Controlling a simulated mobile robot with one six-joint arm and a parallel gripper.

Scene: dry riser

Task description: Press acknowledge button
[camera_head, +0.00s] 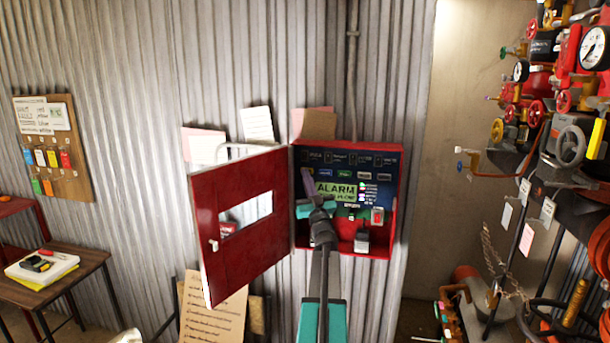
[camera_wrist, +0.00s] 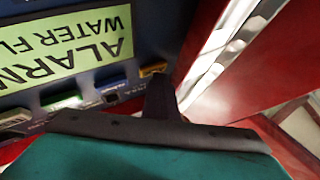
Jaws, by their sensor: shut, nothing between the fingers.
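The alarm panel (camera_head: 345,160) is a dark blue face inside an open red box, with a green ALARM display (camera_head: 334,189). My gripper (camera_head: 308,173) is in front of the panel's left side, left of the display. In the wrist view, its dark fingertips (camera_wrist: 160,92) are together and empty, close to a yellow tile (camera_wrist: 152,70). A blue tile (camera_wrist: 110,86) and a green tile (camera_wrist: 64,103) lie in the same row. The ALARM display (camera_wrist: 62,45) appears upside down there. I cannot tell which control is the acknowledge button, or whether the fingertips touch the panel.
The box's red door (camera_head: 245,245) stands open to the left, close to my gripper. A red-and-white control (camera_head: 377,216) and a grey padlock-like item (camera_head: 361,240) are at the box's lower right. Valves and gauges (camera_head: 570,147) crowd the right wall. A wooden table (camera_head: 85,265) stands left.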

